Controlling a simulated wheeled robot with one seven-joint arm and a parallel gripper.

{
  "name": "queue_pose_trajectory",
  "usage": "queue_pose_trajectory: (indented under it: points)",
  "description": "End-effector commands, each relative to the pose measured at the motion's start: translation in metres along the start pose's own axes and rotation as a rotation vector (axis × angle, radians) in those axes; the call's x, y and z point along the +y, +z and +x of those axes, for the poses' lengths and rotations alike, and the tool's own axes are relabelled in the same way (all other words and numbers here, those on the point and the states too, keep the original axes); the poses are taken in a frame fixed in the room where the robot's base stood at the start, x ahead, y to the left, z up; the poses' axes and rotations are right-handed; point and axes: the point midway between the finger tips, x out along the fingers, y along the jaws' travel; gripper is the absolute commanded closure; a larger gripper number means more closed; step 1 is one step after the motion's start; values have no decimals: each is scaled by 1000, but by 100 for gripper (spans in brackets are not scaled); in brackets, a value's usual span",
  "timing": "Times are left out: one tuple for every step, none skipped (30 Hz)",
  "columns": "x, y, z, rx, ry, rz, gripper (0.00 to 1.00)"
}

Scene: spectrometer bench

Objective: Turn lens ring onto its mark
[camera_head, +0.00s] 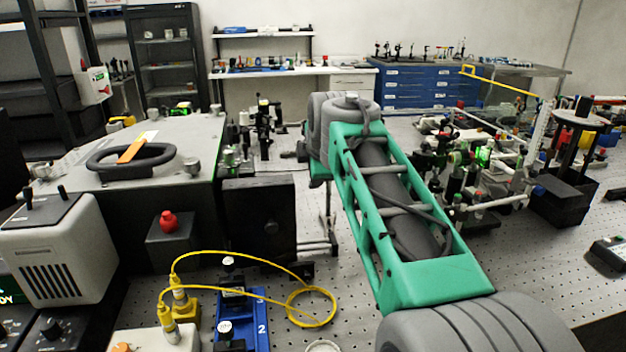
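I cannot pick out the lens ring or its mark for sure. A small pale round rim (323,346) shows at the bottom edge, cut off by the frame; I cannot tell what it is. Dark optics on posts (262,125) stand left of my arm, too small to read any ring or mark. My green and grey arm crosses the middle of the view and hides part of the bench behind it. My gripper is not visible.
A grey housing with a black handle (145,158) stands at left, with a red button (168,222) in front. A yellow cable (312,306) loops beside a blue numbered mount (257,318). Crowded optics (480,165) stand right of my arm. Perforated bench top (350,270) is bare near my arm.

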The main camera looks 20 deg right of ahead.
Motion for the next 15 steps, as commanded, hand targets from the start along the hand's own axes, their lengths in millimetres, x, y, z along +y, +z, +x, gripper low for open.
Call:
queue_pose_trajectory:
  points:
    - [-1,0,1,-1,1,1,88]
    - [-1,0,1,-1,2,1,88]
    - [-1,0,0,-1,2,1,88]
    - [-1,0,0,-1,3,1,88]
    - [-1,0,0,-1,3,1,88]
    - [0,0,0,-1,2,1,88]
    - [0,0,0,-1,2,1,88]
    - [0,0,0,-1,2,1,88]
    - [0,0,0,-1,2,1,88]
    - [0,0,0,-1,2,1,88]
    - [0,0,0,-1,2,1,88]
    - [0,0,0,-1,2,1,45]
    - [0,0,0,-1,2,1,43]
    - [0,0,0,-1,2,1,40]
    - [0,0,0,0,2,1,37]
